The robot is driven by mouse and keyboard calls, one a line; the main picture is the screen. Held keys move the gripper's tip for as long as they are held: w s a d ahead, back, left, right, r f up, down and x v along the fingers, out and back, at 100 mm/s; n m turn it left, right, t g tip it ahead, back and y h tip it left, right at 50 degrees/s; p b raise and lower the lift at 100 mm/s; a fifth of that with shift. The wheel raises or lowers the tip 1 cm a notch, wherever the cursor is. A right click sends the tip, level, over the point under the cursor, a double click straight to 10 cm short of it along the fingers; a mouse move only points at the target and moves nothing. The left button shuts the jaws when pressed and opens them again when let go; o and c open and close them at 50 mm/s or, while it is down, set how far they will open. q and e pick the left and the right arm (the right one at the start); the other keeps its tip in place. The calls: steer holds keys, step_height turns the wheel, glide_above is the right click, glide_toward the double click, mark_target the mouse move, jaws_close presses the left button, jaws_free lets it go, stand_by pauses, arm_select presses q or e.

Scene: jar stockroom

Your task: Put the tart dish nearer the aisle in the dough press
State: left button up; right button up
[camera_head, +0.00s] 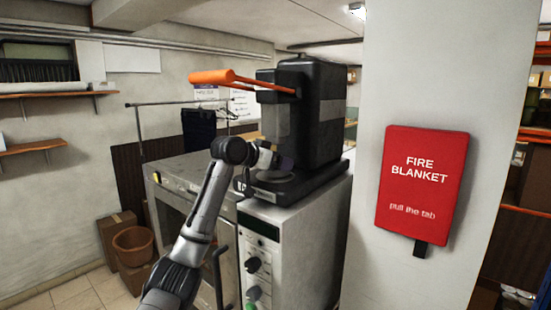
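The dough press (318,115) is a black machine with a long orange lever (235,79), standing on top of a steel oven unit. One arm of mine, coming in from the lower left, reaches up to it. I take this for my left arm. Its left gripper (268,160) is at the front of the press, just above the pale round plate on the press base (275,178). A small dark, rounded shape (286,164) shows beside the fingers; I cannot tell whether it is a tart dish or part of the press. The fingers are too small to read. My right gripper is out of view.
The steel oven unit (300,245) has knobs and a front handle. A white pillar with a red fire blanket case (423,185) stands close on the right. A basket (133,245) and cardboard box (117,235) sit on the floor at left. Wall shelves hang far left.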

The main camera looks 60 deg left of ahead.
arm_select(q)
steer(key=shift+s+f, duration=0.1)
steer(key=shift+f, duration=0.1)
steer(key=o, duration=0.8)
steer(key=shift+b+v, duration=1.65)
steer(key=shift+v, duration=4.4)
